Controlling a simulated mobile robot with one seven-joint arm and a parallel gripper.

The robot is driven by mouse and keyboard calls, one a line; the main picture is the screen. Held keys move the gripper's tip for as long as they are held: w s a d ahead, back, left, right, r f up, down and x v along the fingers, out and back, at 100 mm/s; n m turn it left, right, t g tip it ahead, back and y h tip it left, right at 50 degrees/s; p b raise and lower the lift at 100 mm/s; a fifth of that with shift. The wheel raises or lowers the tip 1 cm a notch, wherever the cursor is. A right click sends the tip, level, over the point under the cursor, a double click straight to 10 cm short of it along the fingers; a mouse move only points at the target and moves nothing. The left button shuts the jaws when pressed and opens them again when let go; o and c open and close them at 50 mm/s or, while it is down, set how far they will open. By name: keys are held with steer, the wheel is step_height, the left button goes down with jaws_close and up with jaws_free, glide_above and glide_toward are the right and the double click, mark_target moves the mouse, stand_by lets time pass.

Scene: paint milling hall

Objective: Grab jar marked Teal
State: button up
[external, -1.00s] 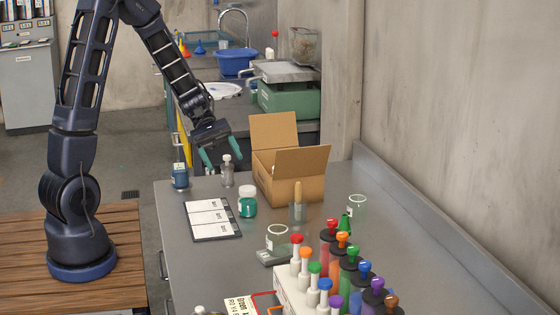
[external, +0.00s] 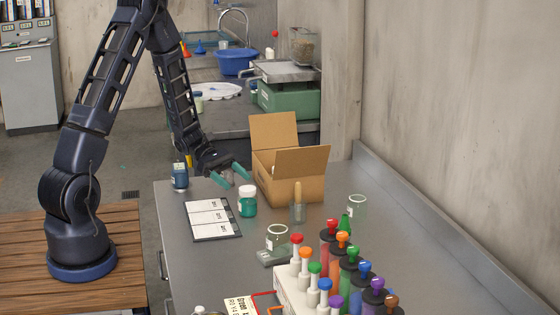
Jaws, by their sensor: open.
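A small jar with teal contents and a white lid (external: 247,203) stands upright on the grey bench, left of the open cardboard box. I cannot read its label from here. My gripper (external: 238,181) is open, with two teal fingers spread and nothing seen held between them. It is low over the bench, just above and behind the jar in the picture, close to its lid. I cannot tell whether a finger touches the jar.
The open cardboard box (external: 290,180) stands close on the right. A dark blue bottle (external: 180,176) is to the left, and a white-panelled board (external: 211,218) lies in front. A glass beaker (external: 277,238) and several coloured-stopper bottles (external: 350,266) stand nearer the camera.

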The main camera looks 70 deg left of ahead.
mark_target(247, 189)
steer(key=shift+x, duration=3.4)
steer(key=shift+s+d, duration=0.1)
steer(key=shift+s, duration=0.05)
steer(key=c, duration=1.1)
